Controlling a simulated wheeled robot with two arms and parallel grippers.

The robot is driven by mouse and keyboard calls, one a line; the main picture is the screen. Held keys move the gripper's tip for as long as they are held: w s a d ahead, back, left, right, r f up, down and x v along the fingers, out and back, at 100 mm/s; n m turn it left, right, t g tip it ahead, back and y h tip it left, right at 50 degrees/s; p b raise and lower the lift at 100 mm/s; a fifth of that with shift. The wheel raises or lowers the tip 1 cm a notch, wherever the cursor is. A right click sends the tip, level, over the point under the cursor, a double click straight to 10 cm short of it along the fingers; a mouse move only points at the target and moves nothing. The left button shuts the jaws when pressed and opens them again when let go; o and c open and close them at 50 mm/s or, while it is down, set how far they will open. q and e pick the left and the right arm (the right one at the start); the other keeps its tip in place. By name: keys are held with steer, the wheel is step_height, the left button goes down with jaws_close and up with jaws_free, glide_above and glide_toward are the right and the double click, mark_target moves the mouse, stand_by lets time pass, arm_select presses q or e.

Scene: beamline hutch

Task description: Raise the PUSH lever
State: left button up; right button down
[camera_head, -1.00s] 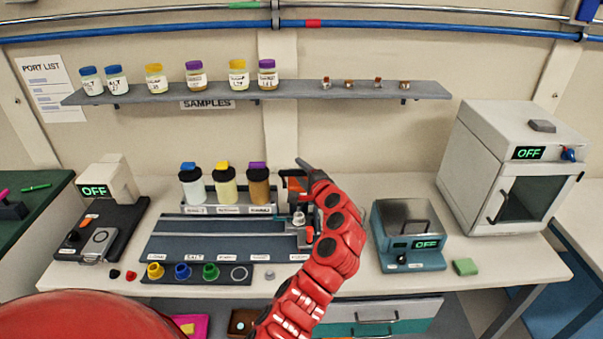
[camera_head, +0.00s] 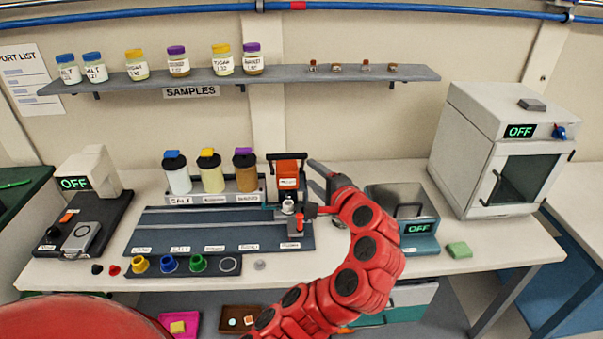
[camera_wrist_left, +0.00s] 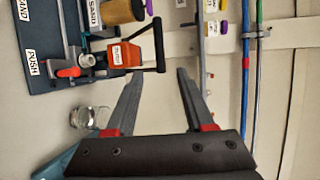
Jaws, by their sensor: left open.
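An orange unit (camera_head: 288,177) with a black bar handle (camera_head: 288,156) on top stands at the right end of the grey rail station (camera_head: 205,232). The wrist view shows the orange unit (camera_wrist_left: 124,55) and the bar (camera_wrist_left: 159,45) sideways. A small red lever (camera_wrist_left: 67,72) sits by the PUSH label (camera_wrist_left: 33,64); the label's text is clear only in the wrist view. I cannot tell which part is the PUSH lever. My left gripper (camera_head: 322,170) is open and empty, just right of the orange unit. Its fingertips (camera_wrist_left: 159,72) point toward the bar, apart from it.
Several capped bottles (camera_head: 209,172) stand left of the orange unit. A blue-grey device (camera_head: 418,243) and a white oven (camera_head: 495,150), both reading OFF, stand to the right. A sample shelf (camera_head: 300,80) hangs above. A clear glass vessel (camera_wrist_left: 88,118) is near my gripper.

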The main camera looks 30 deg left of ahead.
arm_select(q)
steer(key=v, duration=0.3)
steer(key=shift+d+p, duration=0.1)
steer(key=shift+p, duration=0.3)
